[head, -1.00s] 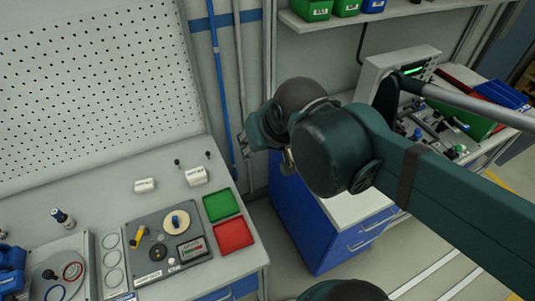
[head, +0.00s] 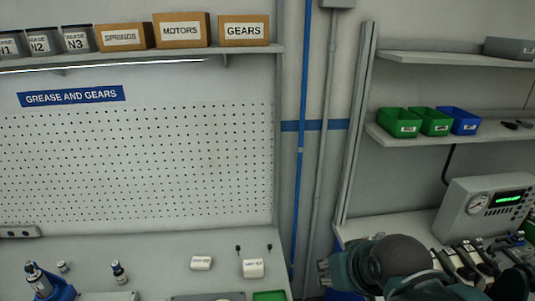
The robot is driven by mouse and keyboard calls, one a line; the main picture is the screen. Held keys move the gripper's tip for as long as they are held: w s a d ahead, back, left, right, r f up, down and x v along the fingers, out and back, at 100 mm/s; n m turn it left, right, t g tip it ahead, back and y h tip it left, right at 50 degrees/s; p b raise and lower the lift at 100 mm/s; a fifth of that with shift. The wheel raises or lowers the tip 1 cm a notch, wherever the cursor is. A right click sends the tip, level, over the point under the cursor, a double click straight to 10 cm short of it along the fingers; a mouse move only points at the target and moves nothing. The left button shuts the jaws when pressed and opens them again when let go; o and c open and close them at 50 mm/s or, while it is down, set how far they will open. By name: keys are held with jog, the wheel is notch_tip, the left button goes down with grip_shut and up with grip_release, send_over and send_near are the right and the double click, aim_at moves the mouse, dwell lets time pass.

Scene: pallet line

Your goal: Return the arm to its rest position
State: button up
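My arm shows at the bottom right of the head view, a dark green and grey wrist in front of the gap between the two benches. The end of my gripper (head: 326,272) points left at the picture's lower edge. Its fingers are too small and partly hidden, so I cannot tell if they are open or shut. I see nothing held in it.
The left bench (head: 130,250) carries two white boxes, one of them here (head: 253,268), and a small bottle (head: 119,272). A grey instrument (head: 485,208) stands on the right bench. Green bins (head: 400,122) and a blue bin (head: 460,121) sit on a shelf above.

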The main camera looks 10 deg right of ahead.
notch_tip(320, 180, down, 9)
jog(key=b, duration=0.8)
dwell(0.8)
